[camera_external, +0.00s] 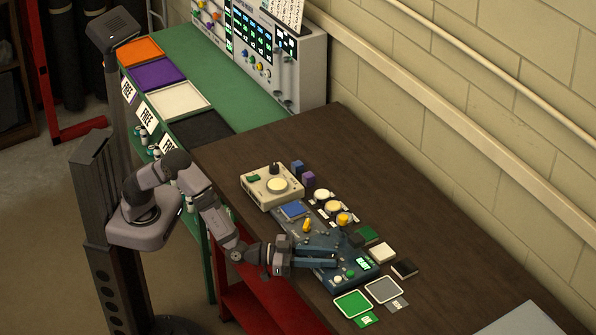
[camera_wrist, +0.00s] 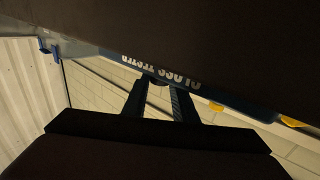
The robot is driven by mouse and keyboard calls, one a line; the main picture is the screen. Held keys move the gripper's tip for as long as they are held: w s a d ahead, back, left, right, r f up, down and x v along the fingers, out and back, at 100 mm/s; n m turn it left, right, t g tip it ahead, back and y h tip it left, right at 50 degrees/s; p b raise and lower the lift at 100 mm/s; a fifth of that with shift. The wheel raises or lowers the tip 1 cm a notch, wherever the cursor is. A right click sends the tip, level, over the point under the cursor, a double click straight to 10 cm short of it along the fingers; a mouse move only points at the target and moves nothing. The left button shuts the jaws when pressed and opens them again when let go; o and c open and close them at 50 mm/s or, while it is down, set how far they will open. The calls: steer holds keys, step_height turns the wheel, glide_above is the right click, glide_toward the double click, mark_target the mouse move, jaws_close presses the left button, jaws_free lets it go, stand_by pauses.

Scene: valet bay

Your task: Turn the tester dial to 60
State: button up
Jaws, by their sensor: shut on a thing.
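The tester is a dark blue box (camera_external: 328,281) on the brown bench, with a small lit green display (camera_external: 363,262) whose digits are too small to read. In the wrist view its edge (camera_wrist: 215,98) carries upside-down lettering that seems to read "GLOSS TESTER". My gripper (camera_external: 337,254) reaches in low from the left over the tester, fingers pointing right. In the wrist view my gripper's two fingers (camera_wrist: 159,95) close around a small dark part, apparently the dial (camera_wrist: 158,82). The dial is mostly hidden, and its pointer and scale cannot be read.
A yellow lever (camera_external: 307,225) and cream round pots (camera_external: 333,208) are near. Green (camera_external: 353,304) and grey (camera_external: 384,290) squares lie in front. The bench's right side is mostly clear.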

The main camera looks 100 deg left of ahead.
steer(key=shift+r+h, duration=0.15)
steer(key=shift+h, duration=0.15)
steer(key=o, duration=1)
steer(key=shift+o, duration=0.2)
steer(key=shift+s, duration=0.15)
steer(key=shift+s+d+b, duration=0.25)
steer(key=shift+s+b, duration=0.1)
steer(key=shift+s, duration=1.4)
steer(key=shift+s+d+b, duration=0.2)
steer(key=shift+s+b, duration=0.15)
steer(key=shift+s, duration=1.4)
